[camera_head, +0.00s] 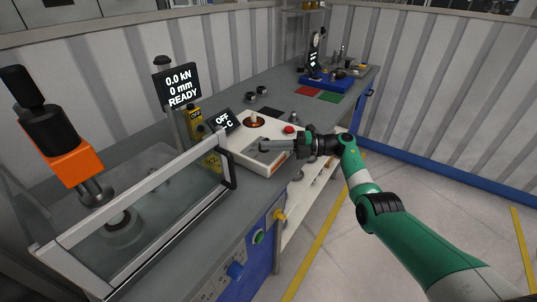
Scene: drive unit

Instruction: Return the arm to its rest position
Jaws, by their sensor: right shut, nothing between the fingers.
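My right arm, green with black joints, comes in from the lower right. My right gripper (268,148) is shut with nothing between its fingers. It is over the front part of the white box unit (243,158) on the bench; whether it touches the box cannot be told. My left gripper does not show.
A press with an orange block (70,162) stands behind a framed clear guard (150,207) at left. Red (309,92) and green (329,96) mats lie farther back. The floor at right is clear.

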